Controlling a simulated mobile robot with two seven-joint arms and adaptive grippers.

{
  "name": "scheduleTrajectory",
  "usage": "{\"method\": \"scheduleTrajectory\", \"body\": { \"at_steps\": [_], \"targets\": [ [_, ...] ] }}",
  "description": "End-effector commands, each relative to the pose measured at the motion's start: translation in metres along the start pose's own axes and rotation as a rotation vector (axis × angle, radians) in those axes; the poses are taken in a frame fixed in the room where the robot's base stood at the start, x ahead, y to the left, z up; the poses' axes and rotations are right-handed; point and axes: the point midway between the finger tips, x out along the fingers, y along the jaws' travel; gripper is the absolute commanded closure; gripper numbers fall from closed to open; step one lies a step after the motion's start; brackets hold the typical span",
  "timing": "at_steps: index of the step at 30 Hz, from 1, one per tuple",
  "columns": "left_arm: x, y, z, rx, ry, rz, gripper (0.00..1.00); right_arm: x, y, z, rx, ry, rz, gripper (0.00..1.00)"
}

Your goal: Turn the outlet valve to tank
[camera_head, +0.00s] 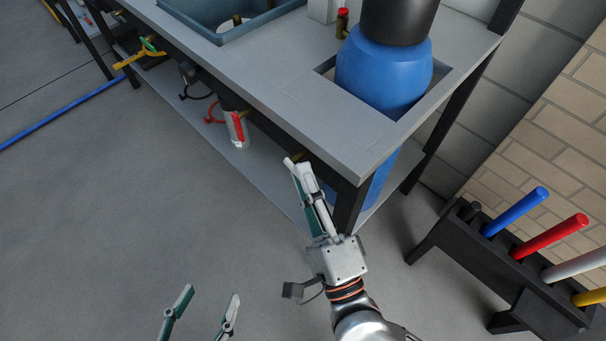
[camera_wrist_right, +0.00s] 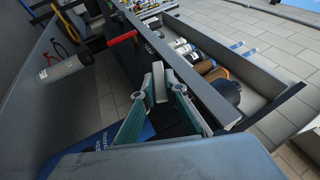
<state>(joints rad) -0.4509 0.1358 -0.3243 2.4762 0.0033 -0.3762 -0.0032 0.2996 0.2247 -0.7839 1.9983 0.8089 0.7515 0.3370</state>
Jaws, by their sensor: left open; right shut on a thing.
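My right gripper (camera_head: 297,168) reaches up to the front edge of the bench. The blue tank (camera_head: 383,75) with a black top stands in the bench cutout. My left gripper (camera_head: 211,294) is open and empty, low in the head view, away from the bench.
The grey bench (camera_head: 285,75) holds a blue-grey basin (camera_head: 222,37). A white cylinder with a red lever (camera_head: 238,127) hangs below the front edge, left of my right gripper. A black rack (camera_head: 490,262) with coloured tubes stands at right.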

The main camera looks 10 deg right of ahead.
Motion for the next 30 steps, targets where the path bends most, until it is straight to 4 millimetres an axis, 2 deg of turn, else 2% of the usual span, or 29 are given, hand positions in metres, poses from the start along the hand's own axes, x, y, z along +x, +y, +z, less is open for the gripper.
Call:
{"method": "scheduleTrajectory", "body": {
  "at_steps": [8,9,11,23,26,30],
  "targets": [
    [0.000,0.000,-0.003,-0.001,0.006,0.000,0.47,0.002,-0.003,-0.001,0.000,0.001,-0.006,1.00],
    [0.000,0.000,-0.003,-0.001,0.006,0.000,0.47,0.002,-0.003,-0.001,0.000,0.001,-0.006,0.83],
    [0.000,0.000,-0.003,0.000,0.005,0.000,0.47,0.002,-0.002,-0.001,0.000,0.001,-0.006,0.71],
    [0.000,0.000,-0.001,-0.002,0.002,0.000,0.47,-0.003,0.000,0.000,0.000,0.000,-0.001,0.71],
    [0.000,0.000,-0.001,-0.002,0.003,0.000,0.47,-0.014,-0.001,0.000,0.000,0.000,-0.001,0.71],
    [0.000,0.000,-0.001,-0.001,0.003,0.000,0.47,-0.039,-0.010,0.001,0.002,-0.001,0.001,0.71]
  ]
}}
